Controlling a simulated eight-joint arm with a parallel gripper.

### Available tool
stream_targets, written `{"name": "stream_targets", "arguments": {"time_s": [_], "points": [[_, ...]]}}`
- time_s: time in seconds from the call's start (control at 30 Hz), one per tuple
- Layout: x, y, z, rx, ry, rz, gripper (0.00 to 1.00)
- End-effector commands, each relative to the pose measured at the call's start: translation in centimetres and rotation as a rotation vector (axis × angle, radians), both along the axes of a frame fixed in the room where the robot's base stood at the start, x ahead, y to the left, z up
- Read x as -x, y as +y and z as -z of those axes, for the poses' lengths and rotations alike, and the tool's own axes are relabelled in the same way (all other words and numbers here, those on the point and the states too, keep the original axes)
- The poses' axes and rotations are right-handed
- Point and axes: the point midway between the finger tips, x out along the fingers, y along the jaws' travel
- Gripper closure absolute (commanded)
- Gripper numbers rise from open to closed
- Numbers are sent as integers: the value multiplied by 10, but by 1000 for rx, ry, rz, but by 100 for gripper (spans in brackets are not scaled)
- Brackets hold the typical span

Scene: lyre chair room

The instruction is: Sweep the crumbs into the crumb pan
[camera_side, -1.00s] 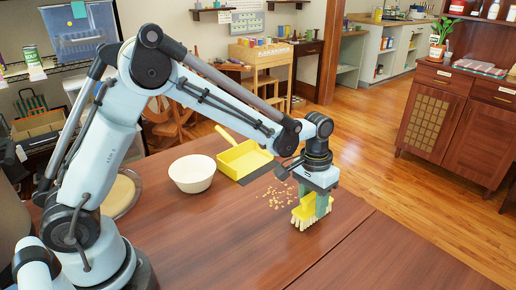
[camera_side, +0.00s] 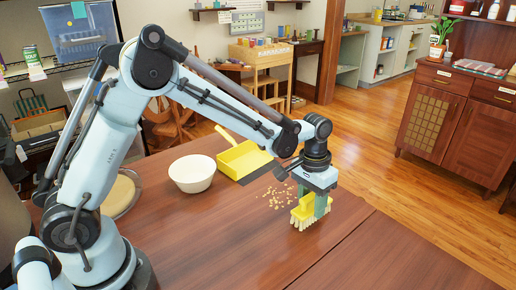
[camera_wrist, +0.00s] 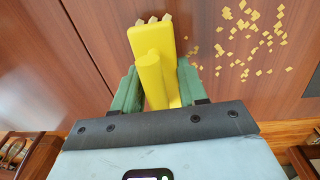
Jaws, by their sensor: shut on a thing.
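My gripper (camera_side: 318,205) is shut on a yellow brush (camera_side: 303,216) with pale bristles, held bristles down at the table top. In the wrist view the green fingers of my gripper (camera_wrist: 158,88) stand on either side of the yellow brush (camera_wrist: 150,60). Loose yellow crumbs (camera_side: 281,196) lie scattered on the table just left of the brush; in the wrist view the crumbs (camera_wrist: 240,45) are to its right. The yellow crumb pan (camera_side: 244,160), with its handle pointing back left, rests beyond the crumbs on a dark mat.
A white bowl (camera_side: 192,175) stands left of the pan. A round tan item on a plate (camera_side: 120,193) is partly hidden by my arm. The wooden table (camera_side: 220,240) is clear at the front. Its right edge lies a little beyond the brush.

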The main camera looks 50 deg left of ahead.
Motion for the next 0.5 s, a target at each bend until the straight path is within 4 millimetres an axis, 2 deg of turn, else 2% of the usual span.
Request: {"name": "stream_targets", "arguments": {"time_s": [0.23,0.5], "points": [[0,24,-1,0,0,-3,100],[0,38,-1,0,0,-2,100]]}}
